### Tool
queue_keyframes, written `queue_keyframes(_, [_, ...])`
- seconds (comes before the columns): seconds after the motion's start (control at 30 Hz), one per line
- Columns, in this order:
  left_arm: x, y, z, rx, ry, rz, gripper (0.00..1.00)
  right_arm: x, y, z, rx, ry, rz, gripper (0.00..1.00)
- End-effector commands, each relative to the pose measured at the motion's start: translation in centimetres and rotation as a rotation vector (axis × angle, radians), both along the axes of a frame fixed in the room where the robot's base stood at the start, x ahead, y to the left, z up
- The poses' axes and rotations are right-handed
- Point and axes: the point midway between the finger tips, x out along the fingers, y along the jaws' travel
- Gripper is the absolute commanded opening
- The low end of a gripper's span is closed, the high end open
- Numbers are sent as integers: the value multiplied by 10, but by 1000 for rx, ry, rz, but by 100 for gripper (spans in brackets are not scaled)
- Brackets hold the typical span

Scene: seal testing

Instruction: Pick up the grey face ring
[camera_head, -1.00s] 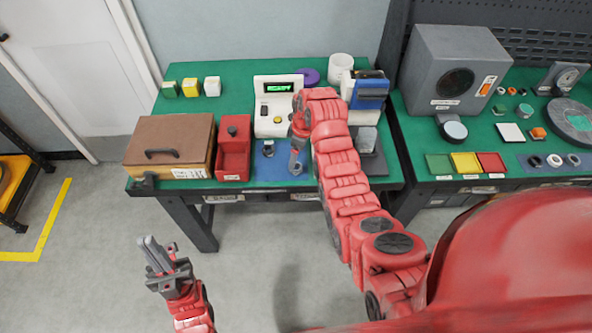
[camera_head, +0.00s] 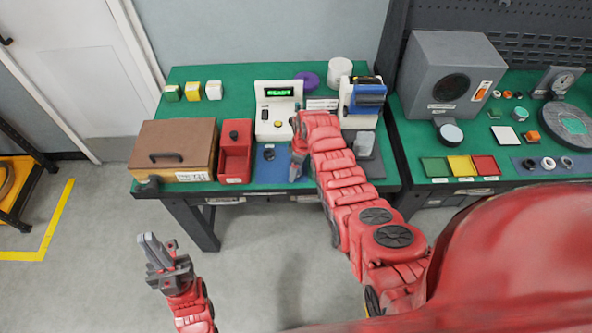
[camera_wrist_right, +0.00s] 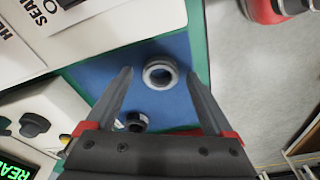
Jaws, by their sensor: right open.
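The grey face ring (camera_wrist_right: 160,73) lies flat on a blue mat (camera_wrist_right: 181,47) in the right wrist view. My right gripper (camera_wrist_right: 158,76) is open, with one finger on each side of the ring in the picture; I cannot tell how far above it they are. A smaller dark ring (camera_wrist_right: 135,122) lies close by, near the left finger. In the head view my right gripper (camera_head: 296,168) is over the mat and appears to hide the grey ring. My left gripper (camera_head: 155,250) hangs over the floor, away from the bench, its fingers close together in the picture.
A white tester (camera_head: 278,110) with a lit green display stands behind the mat. A red bin (camera_head: 235,155) and a brown lidded box (camera_head: 172,147) are to the left. A blue and white device (camera_head: 362,100) stands to the right.

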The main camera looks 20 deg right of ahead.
Motion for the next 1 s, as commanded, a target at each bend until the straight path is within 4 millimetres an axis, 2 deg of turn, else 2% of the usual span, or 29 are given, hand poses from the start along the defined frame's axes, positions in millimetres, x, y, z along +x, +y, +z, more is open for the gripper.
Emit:
queue_keyframes(0.07, [0, 0, 0, 0, 0, 0, 0, 0, 0, 0, 0, 0, 0, 83])
queue_keyframes(0.53, [0, 0, 0, 0, 0, 0, 0, 0, 0, 0, 0, 1, 0, 0])
queue_keyframes(1.0, [0, 0, -4, 0, 0, 0, 0, 0, 0, 5, 0, 2, 0, 0])
